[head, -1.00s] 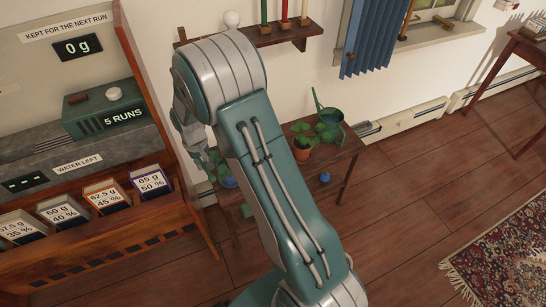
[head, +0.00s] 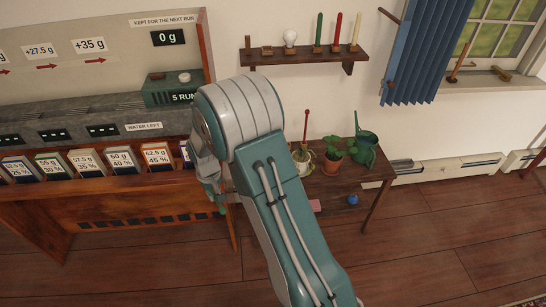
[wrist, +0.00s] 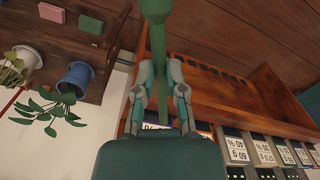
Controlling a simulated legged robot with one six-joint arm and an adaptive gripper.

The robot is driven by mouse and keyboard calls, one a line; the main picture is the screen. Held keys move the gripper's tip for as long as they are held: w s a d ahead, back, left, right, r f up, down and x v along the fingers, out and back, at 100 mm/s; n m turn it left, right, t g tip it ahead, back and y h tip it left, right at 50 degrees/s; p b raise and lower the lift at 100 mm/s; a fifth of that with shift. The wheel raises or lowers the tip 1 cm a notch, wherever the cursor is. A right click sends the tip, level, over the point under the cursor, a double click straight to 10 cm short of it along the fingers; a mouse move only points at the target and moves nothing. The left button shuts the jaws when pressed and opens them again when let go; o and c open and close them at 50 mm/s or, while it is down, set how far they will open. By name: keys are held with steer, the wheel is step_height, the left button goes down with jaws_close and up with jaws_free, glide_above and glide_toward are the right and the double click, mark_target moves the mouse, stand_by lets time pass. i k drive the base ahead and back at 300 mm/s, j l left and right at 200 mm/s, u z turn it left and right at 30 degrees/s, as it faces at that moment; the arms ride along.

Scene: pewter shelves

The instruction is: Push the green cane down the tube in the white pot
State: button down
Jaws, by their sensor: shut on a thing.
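My gripper (head: 215,190) hangs left of the plant table in the head view. In the wrist view my gripper (wrist: 158,95) is shut on a green rod with a wider end, which looks like the green cane (wrist: 157,45). It also shows below the gripper in the head view (head: 222,207). The white pot (wrist: 29,57) holds a plant and is well apart from the gripper in the wrist view. In the head view the white pot (head: 304,168) is partly hidden behind my arm. A red stick (head: 306,126) rises by it. I cannot make out a tube.
The table (head: 350,183) also bears a terracotta pot (head: 332,166) and a green watering can (head: 365,148). A blue pot (wrist: 75,78) shows in the wrist view. A wooden cabinet (head: 130,210) with labelled boxes stands left. A wall shelf (head: 300,54) holds candles.

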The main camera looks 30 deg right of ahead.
mark_target(301, 158)
steer(key=l+u, duration=0.2)
steer(key=u, duration=0.2)
steer(key=l+u, duration=0.25)
steer(key=u, duration=0.15)
steer(key=l+u, duration=0.25)
steer(key=u, duration=0.15)
steer(key=i, duration=0.05)
